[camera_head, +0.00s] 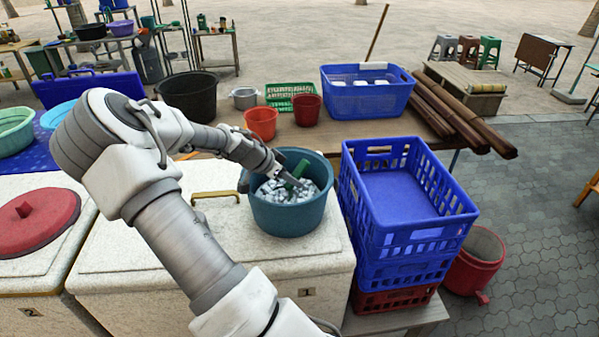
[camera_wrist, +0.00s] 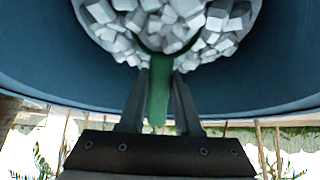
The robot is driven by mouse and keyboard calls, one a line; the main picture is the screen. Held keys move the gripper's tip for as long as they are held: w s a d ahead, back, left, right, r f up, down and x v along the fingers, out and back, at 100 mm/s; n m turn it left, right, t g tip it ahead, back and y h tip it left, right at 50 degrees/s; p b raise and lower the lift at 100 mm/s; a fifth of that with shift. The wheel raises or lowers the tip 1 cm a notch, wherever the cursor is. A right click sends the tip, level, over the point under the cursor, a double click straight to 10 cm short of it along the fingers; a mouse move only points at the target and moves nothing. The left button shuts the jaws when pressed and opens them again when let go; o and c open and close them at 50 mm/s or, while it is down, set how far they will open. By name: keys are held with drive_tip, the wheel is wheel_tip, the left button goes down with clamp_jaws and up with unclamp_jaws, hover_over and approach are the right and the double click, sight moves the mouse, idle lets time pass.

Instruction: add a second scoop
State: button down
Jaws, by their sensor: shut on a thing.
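My gripper (camera_head: 287,178) reaches down into the bucket and is shut on the handle of a green scoop (camera_head: 299,170). In the wrist view my gripper (camera_wrist: 160,72) has one finger on each side of the green scoop handle (camera_wrist: 158,98). The scoop's curved green rim lies among the ice cubes (camera_wrist: 180,20), and cubes show inside it. The bowl is partly hidden by cubes. The teal bucket wall (camera_wrist: 45,75) surrounds them.
Stacked blue crates (camera_head: 400,245) stand close to the bucket's right. Behind are a red-orange bucket (camera_head: 261,123), a dark red bucket (camera_head: 306,109), a black tub (camera_head: 188,98) and a blue basket (camera_head: 366,100). The chest top (camera_head: 140,235) is clear at left, beside a red lid (camera_head: 38,220).

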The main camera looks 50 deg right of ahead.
drive_tip(key=shift+w+a+r, duration=0.15)
drive_tip(key=shift+a, duration=0.4)
drive_tip(key=shift+a+r+p, duration=0.2)
drive_tip(key=shift+a+p, duration=0.1)
drive_tip(key=shift+p, duration=0.05)
drive_tip(key=d+r+y+p, duration=0.2)
drive_tip(key=r+y, duration=0.1)
drive_tip(key=r, duration=0.5)
drive_tip(key=d+r+t+y+p, duration=0.1)
drive_tip(key=r+y, duration=0.3)
drive_tip(key=r, duration=0.4)
drive_tip(key=shift+s+d+r+p, duration=0.2)
drive_tip(key=shift+s+d+p, duration=0.25)
drive_tip(key=shift+d, duration=0.4)
